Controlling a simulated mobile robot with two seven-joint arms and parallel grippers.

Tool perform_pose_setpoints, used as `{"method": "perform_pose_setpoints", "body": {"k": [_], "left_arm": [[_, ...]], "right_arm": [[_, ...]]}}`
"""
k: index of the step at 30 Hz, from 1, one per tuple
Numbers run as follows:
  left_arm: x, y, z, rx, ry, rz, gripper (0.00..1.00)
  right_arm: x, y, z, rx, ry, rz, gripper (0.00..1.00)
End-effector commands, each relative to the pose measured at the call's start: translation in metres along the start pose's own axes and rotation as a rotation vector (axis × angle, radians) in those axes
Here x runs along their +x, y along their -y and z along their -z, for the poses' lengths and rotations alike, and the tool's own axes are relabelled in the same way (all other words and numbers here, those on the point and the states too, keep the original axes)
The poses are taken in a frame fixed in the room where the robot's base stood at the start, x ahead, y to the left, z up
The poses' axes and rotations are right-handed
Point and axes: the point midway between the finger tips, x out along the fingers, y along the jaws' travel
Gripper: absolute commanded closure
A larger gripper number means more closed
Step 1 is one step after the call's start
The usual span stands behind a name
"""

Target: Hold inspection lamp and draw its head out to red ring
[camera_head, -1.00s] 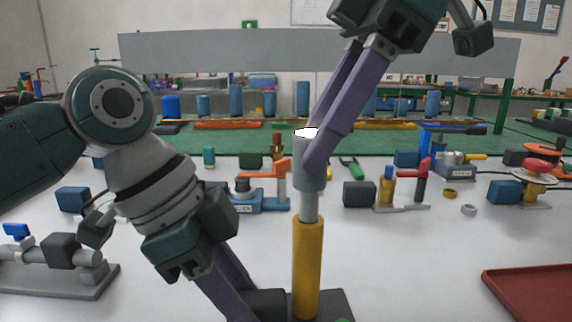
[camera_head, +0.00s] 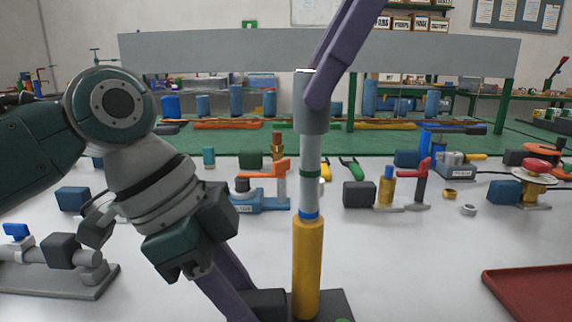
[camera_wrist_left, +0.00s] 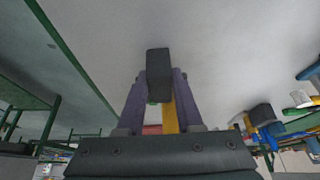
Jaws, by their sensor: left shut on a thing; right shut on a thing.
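The inspection lamp stands upright in the head view, with a yellow body (camera_head: 307,268), a pale tube (camera_head: 311,192) and a grey head (camera_head: 312,115) on top. A blue ring (camera_head: 308,214) shows just above the yellow body and a green ring (camera_head: 310,174) higher on the tube. No red ring shows. My right gripper (camera_head: 318,98) is shut on the grey head. My left gripper (camera_wrist_left: 159,85) is shut on a dark block (camera_wrist_left: 158,62) at the lamp's foot; its fingertips are cut off low in the head view.
A red tray (camera_head: 530,295) lies at the right front. A grey pipe fixture with a blue valve handle (camera_head: 16,230) stands at the left. Several fittings and tools stand behind the lamp, among them a blue block with an orange lever (camera_head: 262,170). White table around the lamp's front is clear.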

Motion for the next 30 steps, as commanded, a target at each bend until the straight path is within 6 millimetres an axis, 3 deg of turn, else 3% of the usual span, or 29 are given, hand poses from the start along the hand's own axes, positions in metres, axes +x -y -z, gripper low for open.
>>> {"method": "perform_pose_setpoints", "body": {"k": [21, 22, 30], "left_arm": [[0.001, 0.0, -0.002, -0.001, 0.004, -0.002, 1.0], [0.001, 0.0, -0.002, -0.001, 0.004, -0.002, 1.0], [0.001, 0.0, -0.002, -0.001, 0.004, -0.001, 1.0]], "right_arm": [[-0.033, 0.0, 0.018, -0.002, -0.003, -0.005, 0.99], [-0.033, 0.0, 0.018, -0.001, -0.003, -0.004, 0.6], [-0.032, 0.0, 0.017, -0.001, -0.001, -0.002, 0.3]]}}
